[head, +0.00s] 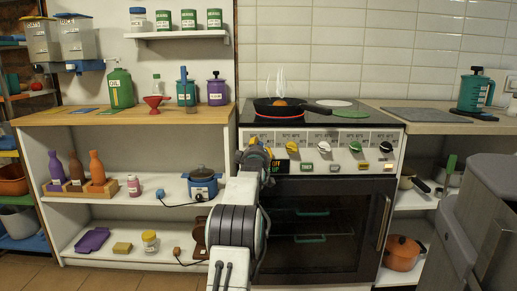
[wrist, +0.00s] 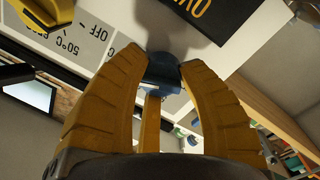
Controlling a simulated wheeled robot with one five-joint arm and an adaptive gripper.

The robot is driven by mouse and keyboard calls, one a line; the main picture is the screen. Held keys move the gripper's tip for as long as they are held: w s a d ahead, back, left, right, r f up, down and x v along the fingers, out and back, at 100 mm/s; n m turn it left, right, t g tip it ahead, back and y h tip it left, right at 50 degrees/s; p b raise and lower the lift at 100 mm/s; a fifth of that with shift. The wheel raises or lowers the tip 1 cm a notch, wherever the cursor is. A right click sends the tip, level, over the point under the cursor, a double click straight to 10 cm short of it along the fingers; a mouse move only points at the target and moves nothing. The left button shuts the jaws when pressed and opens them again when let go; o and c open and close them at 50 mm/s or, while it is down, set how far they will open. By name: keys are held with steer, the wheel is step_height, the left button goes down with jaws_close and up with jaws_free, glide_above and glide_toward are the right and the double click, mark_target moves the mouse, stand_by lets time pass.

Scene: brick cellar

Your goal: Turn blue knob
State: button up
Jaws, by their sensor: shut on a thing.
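The stove (head: 330,195) has a light front panel with a row of knobs. In the head view my gripper (head: 257,158) is at the left end of the panel and hides the blue knob. The knob's pointer and its exact angle cannot be made out.
A yellow knob (wrist: 38,14) is beside my gripper, with more knobs, such as a green one (head: 355,146), further right. A pan (head: 285,106) with steam stands on the hob. The oven door (head: 325,225) is below. A wooden-topped shelf unit (head: 130,115) stands left.

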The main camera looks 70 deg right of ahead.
steer(key=shift+w+a+r+n, duration=0.1)
steer(key=shift+w+n, duration=0.1)
steer(key=shift+n, duration=0.65)
steer(key=shift+w+r+n, duration=0.1)
steer(key=shift+w+n, duration=0.05)
steer(key=shift+n, duration=0.7)
steer(key=o, duration=0.9)
steer(key=shift+w, duration=0.15)
steer(key=o, duration=0.3)
steer(key=shift+f, duration=0.15)
steer(key=shift+s, duration=0.25)
steer(key=shift+a, duration=0.1)
